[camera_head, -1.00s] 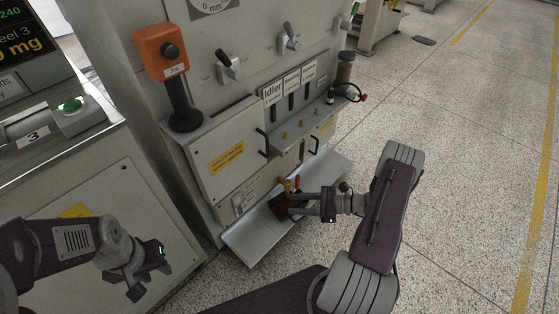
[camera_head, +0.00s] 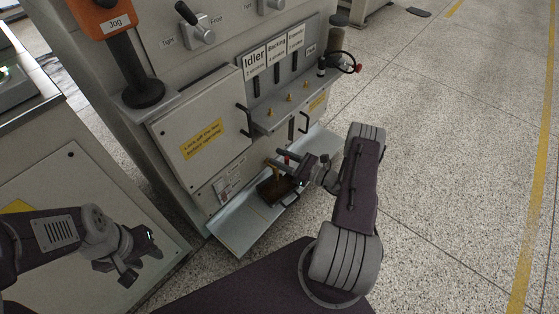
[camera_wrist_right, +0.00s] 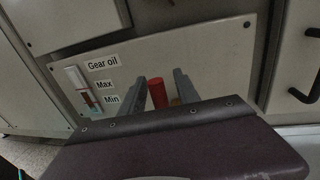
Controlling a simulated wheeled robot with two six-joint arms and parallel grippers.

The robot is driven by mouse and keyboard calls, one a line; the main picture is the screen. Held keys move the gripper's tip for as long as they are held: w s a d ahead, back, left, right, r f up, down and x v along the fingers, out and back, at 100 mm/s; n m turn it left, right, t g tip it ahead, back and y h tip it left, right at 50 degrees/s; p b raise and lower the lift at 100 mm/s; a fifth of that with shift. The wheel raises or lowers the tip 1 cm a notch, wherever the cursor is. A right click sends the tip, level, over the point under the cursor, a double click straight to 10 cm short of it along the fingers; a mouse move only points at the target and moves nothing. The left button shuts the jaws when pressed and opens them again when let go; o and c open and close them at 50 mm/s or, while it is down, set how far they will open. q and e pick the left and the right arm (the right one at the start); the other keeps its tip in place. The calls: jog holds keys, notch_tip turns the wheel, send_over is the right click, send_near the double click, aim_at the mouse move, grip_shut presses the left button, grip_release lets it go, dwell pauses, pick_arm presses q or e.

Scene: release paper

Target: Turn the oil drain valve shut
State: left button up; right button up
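The oil drain valve has a red handle (camera_head: 287,158), low on the machine front above a metal tray (camera_head: 233,233). My right gripper (camera_head: 287,168) is at the valve, its fingers close to the handle. In the right wrist view, the red handle (camera_wrist_right: 158,93) stands between the two spread fingers of my right gripper (camera_wrist_right: 166,92), nearer the left finger. A brownish part shows beside the right finger. I cannot tell if either finger touches the handle. My left gripper (camera_head: 141,264) is open and empty, away at the lower left.
A dark brown open box (camera_head: 270,190) sits on the tray below the valve. Black door handles (camera_head: 245,120) and a shelf with brass knobs (camera_head: 290,97) project above. A gear oil gauge (camera_wrist_right: 83,88) is beside the valve. Floor on the right is clear.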

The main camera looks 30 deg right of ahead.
jog(key=shift+a, duration=0.1)
grip_shut()
dwell(1.4)
